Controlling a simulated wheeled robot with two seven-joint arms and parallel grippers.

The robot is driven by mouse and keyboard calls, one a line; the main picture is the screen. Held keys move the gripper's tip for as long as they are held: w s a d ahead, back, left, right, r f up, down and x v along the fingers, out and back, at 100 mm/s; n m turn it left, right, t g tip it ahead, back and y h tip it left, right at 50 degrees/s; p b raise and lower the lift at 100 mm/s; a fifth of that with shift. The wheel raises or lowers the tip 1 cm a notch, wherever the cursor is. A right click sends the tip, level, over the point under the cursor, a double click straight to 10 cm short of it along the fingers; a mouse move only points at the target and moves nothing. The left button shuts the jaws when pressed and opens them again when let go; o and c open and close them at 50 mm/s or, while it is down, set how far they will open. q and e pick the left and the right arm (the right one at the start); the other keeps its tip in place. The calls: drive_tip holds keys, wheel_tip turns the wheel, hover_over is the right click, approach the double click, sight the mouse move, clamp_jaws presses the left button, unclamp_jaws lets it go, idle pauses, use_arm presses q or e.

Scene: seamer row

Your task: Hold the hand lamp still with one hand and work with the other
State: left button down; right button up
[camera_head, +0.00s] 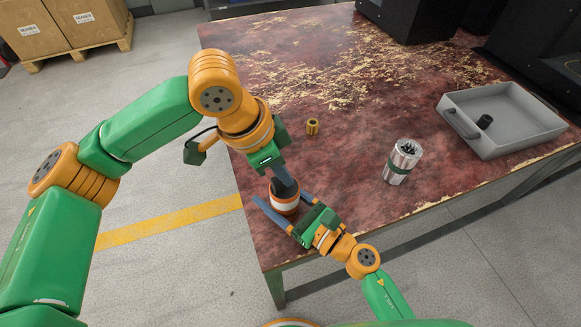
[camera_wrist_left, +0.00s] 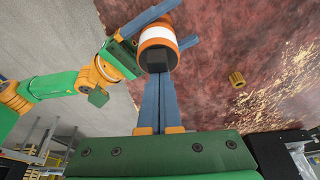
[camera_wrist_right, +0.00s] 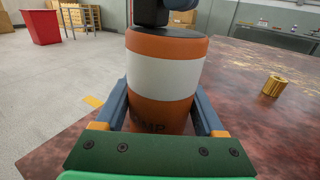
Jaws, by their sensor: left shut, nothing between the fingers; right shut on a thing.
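The hand lamp is an orange and white upright cylinder (camera_head: 284,207) with a black top part, at the table's near left edge. It also shows in the left wrist view (camera_wrist_left: 157,35) and, with letters "MP" partly hidden low on it, in the right wrist view (camera_wrist_right: 165,80). My right gripper (camera_head: 286,208) is shut on the lamp, one blue finger along each side. My left gripper (camera_head: 287,188) points down from above, its fingers shut together and empty, at the black top part. I cannot tell whether they touch it.
A small brass knurled piece (camera_head: 313,127) stands beyond the lamp. A silver canister (camera_head: 403,160) with a green band and dark contents stands to the right. A grey tray (camera_head: 537,139) farther right holds a small black cylinder (camera_head: 484,122). Dark machines stand behind; the table's middle is clear.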

drive_tip(key=shift+d, duration=0.1)
use_arm(q)
wheel_tip(320, 180, up, 10)
drive_tip(key=shift+d+f, duration=0.25)
drive_tip(key=shift+d, duration=0.1)
drive_tip(key=shift+w, duration=0.1)
idle(0.3)
